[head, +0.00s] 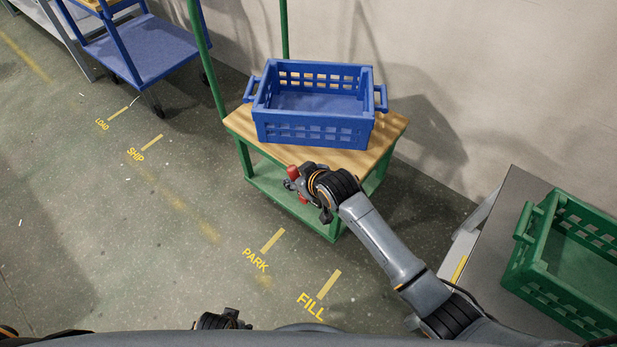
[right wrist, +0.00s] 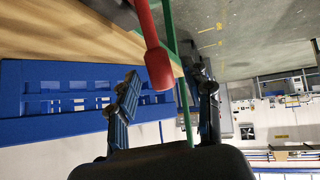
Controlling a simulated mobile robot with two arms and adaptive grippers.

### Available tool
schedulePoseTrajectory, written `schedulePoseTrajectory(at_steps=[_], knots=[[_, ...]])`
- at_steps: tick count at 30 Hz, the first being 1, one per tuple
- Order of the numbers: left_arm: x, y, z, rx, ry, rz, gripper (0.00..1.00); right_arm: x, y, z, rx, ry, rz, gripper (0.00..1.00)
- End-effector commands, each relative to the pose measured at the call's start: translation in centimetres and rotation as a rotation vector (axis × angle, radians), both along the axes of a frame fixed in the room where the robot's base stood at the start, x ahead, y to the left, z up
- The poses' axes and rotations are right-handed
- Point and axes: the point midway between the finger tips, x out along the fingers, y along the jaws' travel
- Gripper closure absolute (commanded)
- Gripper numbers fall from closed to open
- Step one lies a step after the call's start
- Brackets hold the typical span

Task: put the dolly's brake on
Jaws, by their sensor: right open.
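The dolly (head: 395,127) has a green frame and a wooden top and stands against the wall. A red brake lever (head: 293,171) is at its front edge, partly hidden by my right gripper (head: 303,186). In the right wrist view, the red lever (right wrist: 153,45) comes down from the top and its thick end lies between the two fingers of my right gripper (right wrist: 165,88). The fingers are apart, with gaps on both sides of the lever. I cannot tell whether either finger touches it. My left gripper's fingers do not show.
A blue crate (head: 315,133) sits on the dolly's top. A green crate (head: 535,265) is on a grey table at right. A blue cart (head: 140,50) stands at upper left.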

Motion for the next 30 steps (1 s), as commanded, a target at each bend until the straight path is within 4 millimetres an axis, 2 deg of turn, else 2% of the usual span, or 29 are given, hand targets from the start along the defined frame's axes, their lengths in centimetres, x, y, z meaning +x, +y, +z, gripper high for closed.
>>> schedulePoseTrajectory(at_steps=[12, 18, 30], knots=[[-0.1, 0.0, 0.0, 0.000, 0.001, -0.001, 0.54, -4.2, -2.8, 4.8, 0.001, -0.002, 0.001, 0.50], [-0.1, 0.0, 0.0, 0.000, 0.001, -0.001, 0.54, -5.0, -3.4, 5.7, 0.000, -0.001, 0.001, 0.50], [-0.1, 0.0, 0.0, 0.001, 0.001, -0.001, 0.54, -5.0, -3.5, 5.8, 0.001, -0.001, 0.000, 0.50]])
